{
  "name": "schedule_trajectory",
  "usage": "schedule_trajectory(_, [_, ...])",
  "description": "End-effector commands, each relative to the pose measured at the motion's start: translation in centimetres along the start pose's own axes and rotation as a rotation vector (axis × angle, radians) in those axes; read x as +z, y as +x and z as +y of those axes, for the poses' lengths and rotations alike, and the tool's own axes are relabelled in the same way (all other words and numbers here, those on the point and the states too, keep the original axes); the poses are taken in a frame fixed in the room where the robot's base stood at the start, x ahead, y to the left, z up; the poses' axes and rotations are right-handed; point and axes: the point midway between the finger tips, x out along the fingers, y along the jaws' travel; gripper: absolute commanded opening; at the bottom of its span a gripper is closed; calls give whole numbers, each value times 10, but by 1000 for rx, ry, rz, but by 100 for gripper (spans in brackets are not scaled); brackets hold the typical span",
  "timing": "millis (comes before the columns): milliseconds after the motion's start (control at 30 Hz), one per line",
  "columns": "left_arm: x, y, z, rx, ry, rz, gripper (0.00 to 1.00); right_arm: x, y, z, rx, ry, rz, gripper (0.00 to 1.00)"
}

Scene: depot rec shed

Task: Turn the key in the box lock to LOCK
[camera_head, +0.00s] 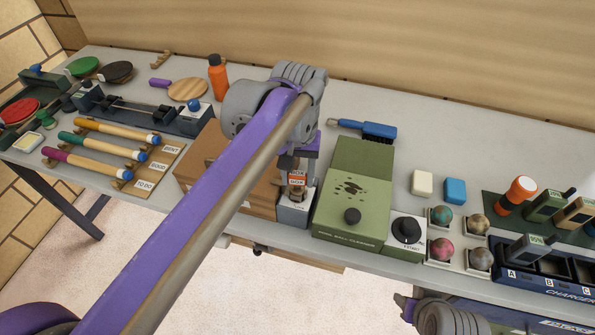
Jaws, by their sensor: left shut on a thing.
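The box lock (294,213) is a small grey-blue block at the front edge of the table, with a brownish round part on its top face. My left arm crosses the picture from the lower left, and my left gripper (297,168) points down right above the lock. It is shut on the key, which shows an orange-and-white tag (297,180) marked BOX. The gripper hides most of the key, so its turn angle and the lock's markings cannot be read. Part of my right arm shows at the lower right edge; its fingers cannot be made out clearly.
A brown box (205,165) stands left of the lock, partly behind my arm. A green ball cleaner (345,222) stands close on its right, then a white dial unit (407,232) and several balls.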

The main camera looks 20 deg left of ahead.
Motion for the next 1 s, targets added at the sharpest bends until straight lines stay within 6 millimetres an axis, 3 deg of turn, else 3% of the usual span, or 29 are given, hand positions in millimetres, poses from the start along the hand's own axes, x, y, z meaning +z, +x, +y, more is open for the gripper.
schedule_trajectory(200, [0, 0, 0, 0, -19, 0, 0, 0, 0, 0, 0, 0, 0, 50])
schedule_trajectory(233, [0, 0, 0, 0, -19, 0, 53, 0, 0, 0, 0, 0, 0, 50])
schedule_trajectory(400, [0, 0, 0, 0, -17, 0, 84, 0, 0, 0, 0, 0, 0, 50])
schedule_trajectory(1000, [0, -2, 0, 0, -16, 0, 87, -1, -2, 0, 0, 0, 1, 50])
